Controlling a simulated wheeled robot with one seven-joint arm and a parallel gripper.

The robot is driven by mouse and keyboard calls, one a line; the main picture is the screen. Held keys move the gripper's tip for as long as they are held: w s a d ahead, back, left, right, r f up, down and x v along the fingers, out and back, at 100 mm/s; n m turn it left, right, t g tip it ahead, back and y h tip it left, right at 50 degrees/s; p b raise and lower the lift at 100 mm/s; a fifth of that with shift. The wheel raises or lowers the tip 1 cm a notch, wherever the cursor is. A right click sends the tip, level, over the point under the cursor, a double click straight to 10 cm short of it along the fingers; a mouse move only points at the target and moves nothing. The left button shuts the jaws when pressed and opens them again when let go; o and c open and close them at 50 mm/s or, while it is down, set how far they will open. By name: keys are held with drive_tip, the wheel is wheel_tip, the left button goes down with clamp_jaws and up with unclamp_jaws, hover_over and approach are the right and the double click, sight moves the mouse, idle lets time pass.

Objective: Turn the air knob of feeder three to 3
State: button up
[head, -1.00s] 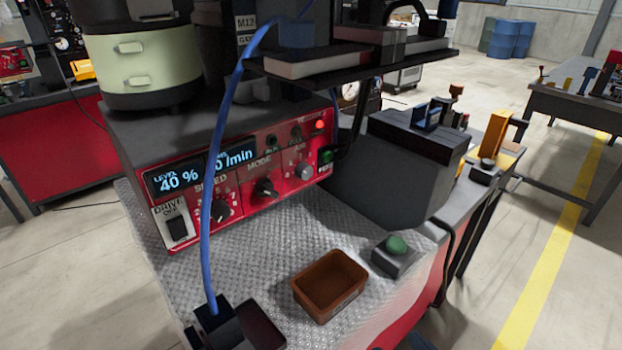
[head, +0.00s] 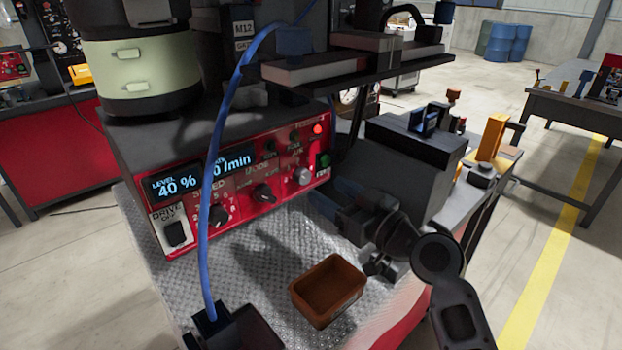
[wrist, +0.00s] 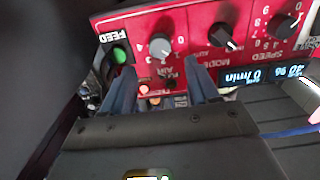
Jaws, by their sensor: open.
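The red control panel (head: 245,190) of a feeder faces me in the head view. Its grey air knob (head: 304,176) sits at the right end of the knob row, and it also shows upside down in the wrist view (wrist: 160,46). Its pointer setting is too small to read. My gripper (head: 340,196) is open and empty, just right of and below the air knob in the head view. In the wrist view my fingers (wrist: 161,76) stand apart, with the air knob between their lines and beyond the tips; no contact shows.
The mode knob (head: 264,194) and speed knob (head: 218,215) are left of the air knob. A green feed button (head: 324,159) and lit red lamp (head: 317,128) are close by. A brown bin (head: 328,290) stands on the plate. A dark box (head: 415,160) is behind my gripper.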

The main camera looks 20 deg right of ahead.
sight(306, 177)
drive_tip(key=shift+p+x, duration=0.6)
drive_tip(key=shift+x, duration=2.6)
drive_tip(key=shift+c, duration=0.4)
drive_tip(key=c, duration=1)
drive_tip(key=shift+o, duration=0.2)
